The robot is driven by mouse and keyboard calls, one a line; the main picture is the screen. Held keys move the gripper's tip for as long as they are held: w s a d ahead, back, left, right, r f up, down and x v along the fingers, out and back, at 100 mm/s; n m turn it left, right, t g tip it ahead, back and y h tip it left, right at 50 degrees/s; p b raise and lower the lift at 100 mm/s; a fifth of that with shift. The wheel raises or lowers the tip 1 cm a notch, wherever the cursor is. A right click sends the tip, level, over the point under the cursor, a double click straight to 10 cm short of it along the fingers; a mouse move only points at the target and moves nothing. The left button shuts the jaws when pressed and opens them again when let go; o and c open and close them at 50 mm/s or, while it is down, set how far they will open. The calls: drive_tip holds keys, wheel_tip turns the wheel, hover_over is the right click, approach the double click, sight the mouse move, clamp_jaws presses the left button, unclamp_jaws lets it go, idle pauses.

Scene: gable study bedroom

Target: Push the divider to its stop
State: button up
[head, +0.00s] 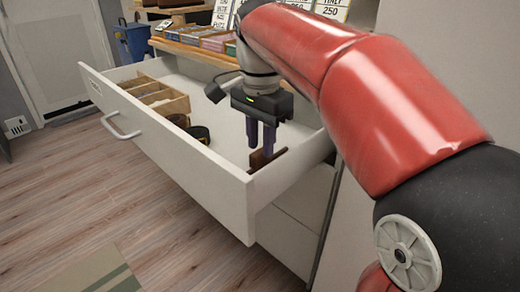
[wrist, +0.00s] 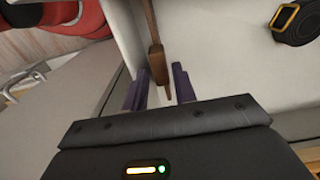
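The divider (head: 267,158) is a thin brown wooden board standing in the open white drawer (head: 190,142), close to the drawer's right end. In the wrist view the divider (wrist: 155,50) runs away from my gripper as a narrow strip. My gripper (head: 261,148) points down into the drawer at the divider. Its two purple fingers are apart, one on each side of the divider's near part in the wrist view (wrist: 160,70), with narrow gaps showing. I cannot tell whether either finger touches it. The divider's lower edge and any stop are not clear.
A wooden compartment tray (head: 158,97) fills the drawer's left part. A dark coiled belt (head: 198,133) lies between it and my gripper, with bare drawer floor beside it. A wooden shelf with coloured boxes (head: 215,42) is behind. The drawer's front wall stands close to my fingers.

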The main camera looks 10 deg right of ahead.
drive_tip(key=shift+f, duration=1)
drive_tip(key=shift+c, duration=0.5)
clamp_jaws()
drive_tip(key=shift+r, duration=0.1)
